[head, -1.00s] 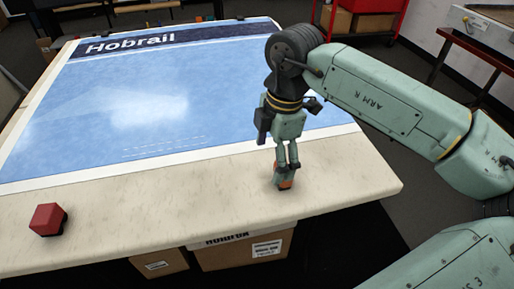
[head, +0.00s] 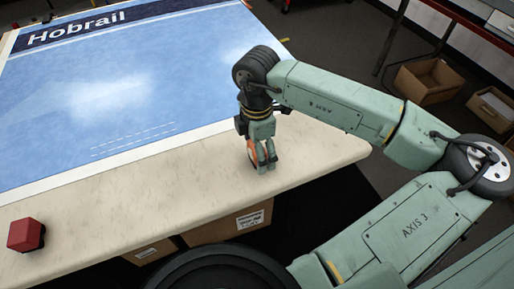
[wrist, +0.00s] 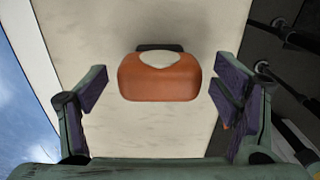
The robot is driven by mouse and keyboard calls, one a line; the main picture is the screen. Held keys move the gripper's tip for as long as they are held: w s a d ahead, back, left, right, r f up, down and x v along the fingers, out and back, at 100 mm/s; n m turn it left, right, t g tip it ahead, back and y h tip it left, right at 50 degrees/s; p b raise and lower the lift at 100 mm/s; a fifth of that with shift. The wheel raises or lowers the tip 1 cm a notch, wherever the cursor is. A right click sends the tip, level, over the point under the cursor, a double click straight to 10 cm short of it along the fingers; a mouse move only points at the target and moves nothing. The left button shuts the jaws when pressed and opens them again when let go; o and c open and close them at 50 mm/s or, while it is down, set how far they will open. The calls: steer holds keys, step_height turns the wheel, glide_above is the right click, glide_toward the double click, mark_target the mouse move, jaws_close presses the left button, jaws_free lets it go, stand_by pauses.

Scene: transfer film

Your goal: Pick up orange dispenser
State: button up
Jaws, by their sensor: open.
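The orange dispenser (wrist: 159,78) stands on the pale table edge, with a whitish patch on top and a dark part at its far side. In the wrist view it lies between the two spread fingers of my gripper (wrist: 161,92), with a gap on each side. In the head view my gripper (head: 265,158) points down over the table, and the orange dispenser (head: 252,150) is partly hidden behind its fingers. My gripper is open and holds nothing.
A red block-like object (head: 26,235) sits at the table's left front. A blue printed sheet (head: 120,95) covers most of the pale table (head: 150,188). Cardboard boxes (head: 228,222) stand under the front edge. The tabletop between red object and dispenser is clear.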

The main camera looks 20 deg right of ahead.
steer(key=shift+f, duration=0.8)
steer(key=shift+c, duration=0.3)
steer(key=c, duration=1.3)
steer(key=shift+o, duration=0.2)
steer(key=shift+r, duration=0.1)
step_height(320, 180, up, 10)
steer(key=shift+b, duration=1.2)
steer(key=o, duration=0.7)
steer(key=c, duration=0.5)
